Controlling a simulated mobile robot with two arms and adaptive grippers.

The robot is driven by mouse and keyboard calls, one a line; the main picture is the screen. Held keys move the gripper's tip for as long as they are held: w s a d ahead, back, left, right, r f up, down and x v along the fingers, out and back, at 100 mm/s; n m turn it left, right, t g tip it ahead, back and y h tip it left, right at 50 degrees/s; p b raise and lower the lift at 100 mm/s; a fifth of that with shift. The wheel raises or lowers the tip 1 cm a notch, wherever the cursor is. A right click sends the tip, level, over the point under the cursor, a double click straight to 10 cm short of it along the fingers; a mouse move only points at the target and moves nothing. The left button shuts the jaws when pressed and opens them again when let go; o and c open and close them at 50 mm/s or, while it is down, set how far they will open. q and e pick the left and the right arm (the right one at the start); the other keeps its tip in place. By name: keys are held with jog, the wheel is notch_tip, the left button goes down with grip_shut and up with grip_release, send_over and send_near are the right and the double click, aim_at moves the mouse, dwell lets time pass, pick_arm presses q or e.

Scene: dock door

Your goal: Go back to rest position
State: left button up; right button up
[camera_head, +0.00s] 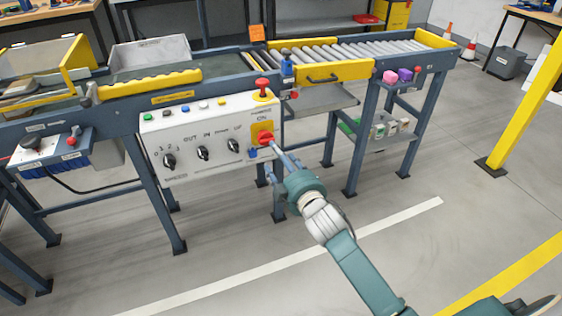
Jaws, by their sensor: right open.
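My right gripper (276,150) is at the front of the white control panel (215,165), on a teal arm coming in from the bottom right. Its slim blue-grey fingers point up and left, with the tips just below and right of the red rotary switch (265,137) on its yellow plate. The fingers are open; I see nothing held between them. Whether the tips touch the switch or panel I cannot tell. My left gripper is not in view.
The conveyor (360,51) with rollers stands behind the panel on blue-grey legs. A red mushroom button (262,84) sits at the panel's top right. A yellow post (526,96) stands at right. The floor in front is open.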

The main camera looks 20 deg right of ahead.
jog(key=shift+s, duration=0.55)
